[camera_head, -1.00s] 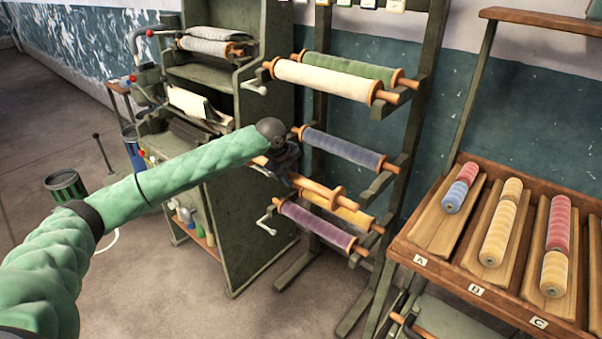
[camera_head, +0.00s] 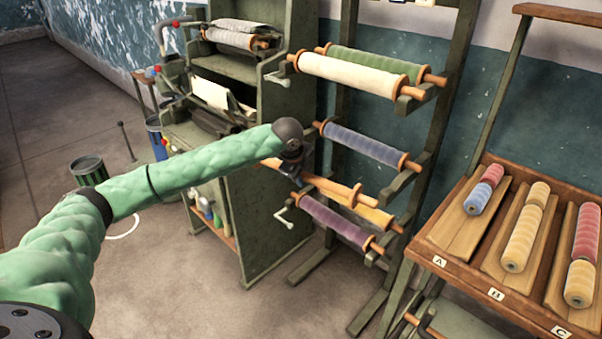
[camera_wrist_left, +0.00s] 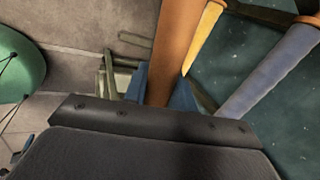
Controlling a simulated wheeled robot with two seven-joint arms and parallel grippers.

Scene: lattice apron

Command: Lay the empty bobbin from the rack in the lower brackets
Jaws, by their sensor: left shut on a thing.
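My left gripper (camera_head: 291,165) is shut on the empty bobbin (camera_head: 330,186), a bare wooden roller with a round flange at its right end. I hold it in front of the rack (camera_head: 440,110), between the blue-grey bobbin (camera_head: 362,143) above and the purple bobbin (camera_head: 335,220) below. In the left wrist view the bare wood of the empty bobbin (camera_wrist_left: 178,50) rises from the gripper; the fingertips are mostly hidden. A yellow bobbin (camera_head: 375,215) lies just behind it. I cannot tell which brackets are the lower ones. My right gripper is out of view.
Cream (camera_head: 350,73) and green (camera_head: 385,65) bobbins lie higher on the rack. A green machine (camera_head: 265,190) with cloth rolls stands to the left. A wooden shelf (camera_head: 455,260) with coloured rolls in labelled trays stands at the right. Floor is free in front.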

